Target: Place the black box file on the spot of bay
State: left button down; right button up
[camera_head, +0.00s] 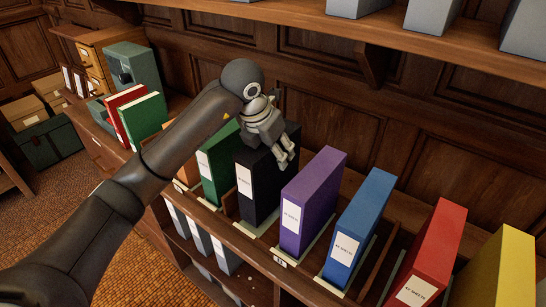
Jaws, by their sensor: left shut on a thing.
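The black box file (256,200), with a white label on its front, stands upright in the row between a green file (217,160) and a purple file (313,195). My left gripper (284,160) is shut on the top right part of the black file. A pale spot (257,231) shows at the foot of the black file, on the bay shelf. Whether the file rests on it or hangs just above it, I cannot tell. My right gripper is out of view.
A blue file (358,225), a red file (430,252) and a yellow file (503,270) stand to the right. A green-and-red pair (144,115) is at the left. An upper shelf (400,35) with grey boxes overhangs the back. Grey files fill the lower shelf.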

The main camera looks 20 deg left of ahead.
pick_arm(q)
notch_tip(320, 180, down, 3)
jog(key=shift+r+p, duration=0.2)
jog(key=shift+p, duration=0.4)
jog(key=shift+f, duration=0.15)
jog(key=c, duration=0.6)
grip_release()
jog(key=shift+s, duration=0.15)
jog(key=b+v, duration=0.2)
jog(key=v, duration=1)
